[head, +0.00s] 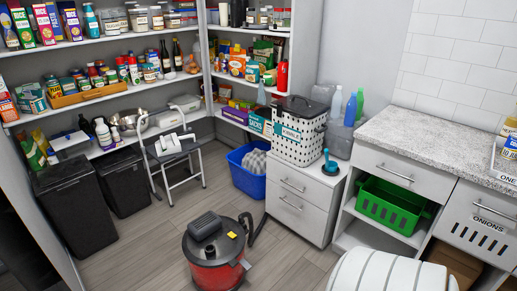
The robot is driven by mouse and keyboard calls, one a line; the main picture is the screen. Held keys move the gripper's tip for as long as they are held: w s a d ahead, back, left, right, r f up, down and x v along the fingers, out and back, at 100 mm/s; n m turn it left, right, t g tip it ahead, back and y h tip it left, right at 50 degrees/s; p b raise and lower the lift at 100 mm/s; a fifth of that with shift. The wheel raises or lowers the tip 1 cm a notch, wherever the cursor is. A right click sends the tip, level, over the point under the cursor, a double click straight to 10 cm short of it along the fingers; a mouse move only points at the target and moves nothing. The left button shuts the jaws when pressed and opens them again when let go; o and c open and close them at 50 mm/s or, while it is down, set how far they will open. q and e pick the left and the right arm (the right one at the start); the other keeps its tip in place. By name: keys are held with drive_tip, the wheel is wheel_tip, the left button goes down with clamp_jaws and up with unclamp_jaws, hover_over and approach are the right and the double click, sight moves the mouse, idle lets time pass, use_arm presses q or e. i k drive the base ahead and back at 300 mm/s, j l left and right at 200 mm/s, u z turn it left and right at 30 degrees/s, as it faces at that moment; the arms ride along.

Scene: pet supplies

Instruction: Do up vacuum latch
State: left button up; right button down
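The vacuum (212,274) stands on the floor at the bottom centre of the head view. It has a red drum, a black lid with a dark raised motor block, and a small yellow mark on the lid. A dark hose end stands at its right rear. A small dark piece that looks like the latch (245,264) sticks out at the right side of the drum, below the lid rim. It is too small to tell whether it is fastened. The drum's bottom is cut off by the frame edge. Neither of my grippers is in view.
Behind the vacuum are a grey step stool (176,160), a blue bin (247,177) and a white drawer cabinet (303,200). Black bins (75,208) stand left. A white ribbed rounded form (385,275), unclear what, fills the lower right. Floor left of the vacuum is clear.

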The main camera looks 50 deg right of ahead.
sight(247, 266)
drive_tip(key=l+z, duration=0.15)
drive_tip(key=z, duration=1.1)
